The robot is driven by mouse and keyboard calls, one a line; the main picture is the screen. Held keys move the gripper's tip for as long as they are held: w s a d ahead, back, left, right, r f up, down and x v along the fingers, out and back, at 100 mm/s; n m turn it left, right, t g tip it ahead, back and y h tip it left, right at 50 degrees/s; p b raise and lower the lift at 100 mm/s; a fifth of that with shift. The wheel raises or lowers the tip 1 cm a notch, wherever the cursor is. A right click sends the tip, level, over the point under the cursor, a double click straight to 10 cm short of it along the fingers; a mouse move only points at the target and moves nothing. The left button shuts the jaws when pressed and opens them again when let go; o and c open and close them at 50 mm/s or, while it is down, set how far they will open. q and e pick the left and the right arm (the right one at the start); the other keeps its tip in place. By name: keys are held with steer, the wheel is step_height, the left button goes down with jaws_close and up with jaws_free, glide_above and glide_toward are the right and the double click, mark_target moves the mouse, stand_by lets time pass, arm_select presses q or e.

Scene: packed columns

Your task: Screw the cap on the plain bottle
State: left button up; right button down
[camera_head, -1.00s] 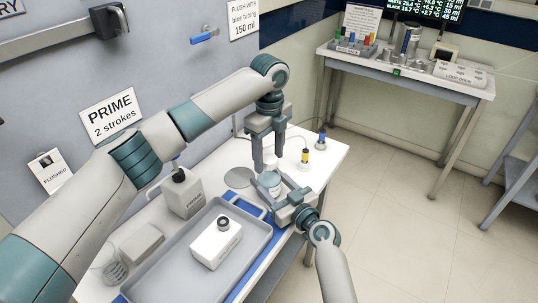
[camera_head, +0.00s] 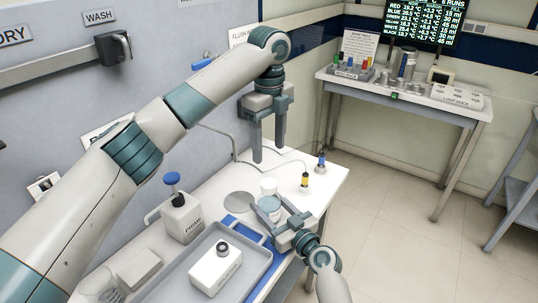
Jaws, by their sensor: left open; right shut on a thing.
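A small bottle with a pale blue band (camera_head: 270,206) is held between the fingers of my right gripper (camera_head: 273,213), above the front part of the white bench. A white cap (camera_head: 268,186) shows right at the bottle's top end. It looks seated on it, but I cannot tell how tight it is. My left gripper (camera_head: 269,158) is above the cap with its fingers pointing down, apart and empty. There is a gap between its fingertips and the cap.
A grey tray (camera_head: 262,246) holds a white block-like container (camera_head: 215,270) with a dark round top. A blue-topped pump bottle (camera_head: 181,218) stands behind the tray. A yellow-banded vial (camera_head: 305,181) and a blue-topped one (camera_head: 321,164) stand right of the cap. A grey disc (camera_head: 239,201) lies left.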

arm_select(q)
steer(key=shift+r, duration=0.2)
arm_select(e)
steer(key=c, duration=0.6)
jaws_free()
steer(key=shift+c, duration=0.2)
arm_select(q)
steer(key=shift+f, duration=0.1)
arm_select(e)
steer(key=shift+d, duration=0.1)
steer(key=shift+s+d, duration=0.3)
steer(key=shift+s, duration=0.2)
arm_select(q)
step_height(320, 180, down, 4)
steer(key=b, duration=0.4)
steer(key=shift+f, duration=0.2)
arm_select(e)
steer(key=v, duration=1.6)
